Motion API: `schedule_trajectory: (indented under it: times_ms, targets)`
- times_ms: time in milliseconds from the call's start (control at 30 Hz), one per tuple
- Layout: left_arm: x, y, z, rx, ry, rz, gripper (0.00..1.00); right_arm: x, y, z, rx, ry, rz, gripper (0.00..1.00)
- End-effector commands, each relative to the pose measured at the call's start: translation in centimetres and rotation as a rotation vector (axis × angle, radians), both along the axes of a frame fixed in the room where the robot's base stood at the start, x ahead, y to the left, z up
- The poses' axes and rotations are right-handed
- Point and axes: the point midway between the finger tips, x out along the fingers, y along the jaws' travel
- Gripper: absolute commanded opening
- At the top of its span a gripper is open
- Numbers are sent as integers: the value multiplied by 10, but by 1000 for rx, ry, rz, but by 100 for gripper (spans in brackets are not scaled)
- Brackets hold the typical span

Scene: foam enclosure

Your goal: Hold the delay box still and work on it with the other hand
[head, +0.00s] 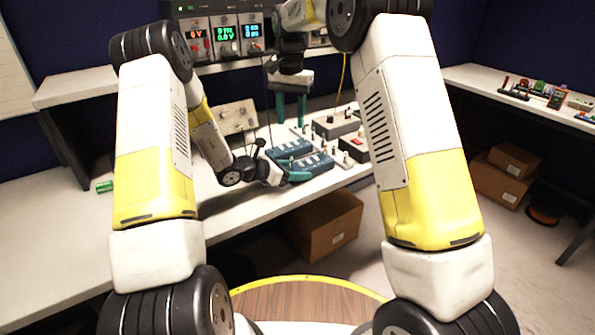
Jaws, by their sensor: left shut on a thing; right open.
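The delay box (313,164) appears to be the nearer of two blue boxes with small switches on top, lying at the front edge of the bench. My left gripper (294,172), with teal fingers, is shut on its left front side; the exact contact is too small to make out. My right gripper (291,108) is open and empty, fingers pointing down, above and behind the blue boxes. My arms cover part of the bench.
A second blue box (290,148) lies just behind. A beige panel (236,117) stands behind left, and grey boxes (336,124) lie right. Lit instruments (227,37) stand on the shelf. The bench's left part (60,230) is mostly clear. A cardboard box (330,225) is below.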

Motion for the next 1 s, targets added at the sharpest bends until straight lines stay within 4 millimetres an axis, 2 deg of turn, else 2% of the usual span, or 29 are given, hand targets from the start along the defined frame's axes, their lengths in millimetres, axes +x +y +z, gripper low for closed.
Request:
schedule_trajectory:
  times_ms: [167, 467, 500, 600, 1000]
  targets:
    - [0, 0, 0, 0, 0, 1, 0, 0, 0, 18, 1, -1, 0, 43]
    - [0, 0, 0, 0, 0, 1, 0, 0, 0, 20, 0, 0, 0, 43]
    - [0, 0, 0, 0, 0, 1, 62, 0, 0, 20, 0, 0, 0, 43]
    - [0, 0, 0, 0, 0, 1, 82, 0, 0, 20, 0, 1, 0, 43]
    - [-3, 5, 3, 0, -1, 2, 82, 0, 0, 19, 0, 1, 0, 43]
